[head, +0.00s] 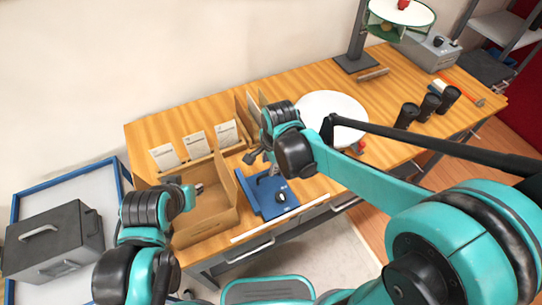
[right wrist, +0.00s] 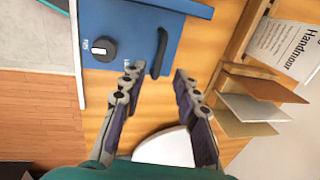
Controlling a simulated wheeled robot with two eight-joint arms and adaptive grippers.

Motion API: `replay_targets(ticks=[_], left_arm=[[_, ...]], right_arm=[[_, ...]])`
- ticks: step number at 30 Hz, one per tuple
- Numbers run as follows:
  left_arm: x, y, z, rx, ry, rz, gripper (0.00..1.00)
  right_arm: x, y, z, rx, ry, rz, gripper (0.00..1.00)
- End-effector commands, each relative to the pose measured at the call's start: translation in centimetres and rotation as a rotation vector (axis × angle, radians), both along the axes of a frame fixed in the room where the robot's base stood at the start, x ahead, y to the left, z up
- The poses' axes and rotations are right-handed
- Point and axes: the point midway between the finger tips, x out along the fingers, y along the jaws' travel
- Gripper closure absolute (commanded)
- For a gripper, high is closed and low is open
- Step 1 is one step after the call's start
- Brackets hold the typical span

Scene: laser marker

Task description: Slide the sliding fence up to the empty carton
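A blue block (head: 251,187) with a black knob and an upright black handle sits on the table, just right of the open carton (head: 222,228); it appears to be the sliding fence. The carton's visible inside looks empty. The right wrist view shows the blue block (right wrist: 120,20) and its black handle (right wrist: 160,52). My right gripper (right wrist: 155,75) is open, its fingertips apart on either side of the handle's near end; touching is not clear. It also shows from above in the head view (head: 256,156). My left gripper (head: 190,189) is over the carton's left part; its opening is unclear.
White cards (head: 195,145) stand behind the carton, with upright dividers (head: 250,110) to their right. A round white plate (head: 325,108) lies beyond my right wrist. Black cups (head: 430,106) stand far right. A grey box (head: 55,240) sits on the left in a blue-edged tray.

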Motion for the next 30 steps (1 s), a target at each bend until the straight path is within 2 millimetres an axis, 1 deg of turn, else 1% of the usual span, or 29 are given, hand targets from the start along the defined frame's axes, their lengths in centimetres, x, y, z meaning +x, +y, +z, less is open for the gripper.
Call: replay_targets(ticks=[1, 3, 6, 9, 13, 20, 23, 26, 29, 30], left_arm=[[0.0, 0.0, 0.0, 0.0, 0.0, 0.0, 0.74], [0.0, 0.0, 0.0, 0.0, 0.0, 0.0, 0.74], [0.0, 0.0, 0.0, 0.0, 0.0, 0.0, 0.74], [0.0, 0.0, 0.0, 0.0, 0.0, 0.0, 0.74], [0.0, 0.0, 0.0, 0.0, 0.0, 0.0, 0.74], [0.0, 0.0, 0.0, 0.0, 0.0, 0.0, 0.74], [0.0, 0.0, -0.1, 0.0, 0.0, 0.0, 0.74], [0.0, 0.0, -0.3, 0.0, 0.0, 0.0, 0.74], [0.0, 0.0, -0.6, 0.0, 0.0, 0.0, 0.74], [0.0, 0.0, -0.8, 0.0, 0.0, 0.0, 0.74]], right_arm=[[-0.2, -0.1, 1.2, 0.0, 0.0, 0.0, 0.69], [-0.5, -0.2, 2.5, 0.0, 0.0, 0.0, 0.69], [-0.7, -0.3, 4.0, 0.0, 0.0, 0.0, 0.69], [-0.9, -0.3, 4.9, 0.0, 0.0, 0.0, 0.69], [-1.0, -0.4, 5.4, 0.0, 0.0, 0.0, 0.69], [-1.0, -0.4, 5.4, 0.0, 0.0, 0.0, 0.69], [-1.0, -0.4, 5.3, -0.005, -0.002, 0.028, 0.69], [-0.9, -0.4, 5.1, -0.028, -0.012, 0.154, 0.69], [-0.8, -0.4, 4.7, -0.072, -0.03, 0.393, 0.69], [-0.8, -0.4, 4.5, -0.094, -0.039, 0.513, 0.69]])
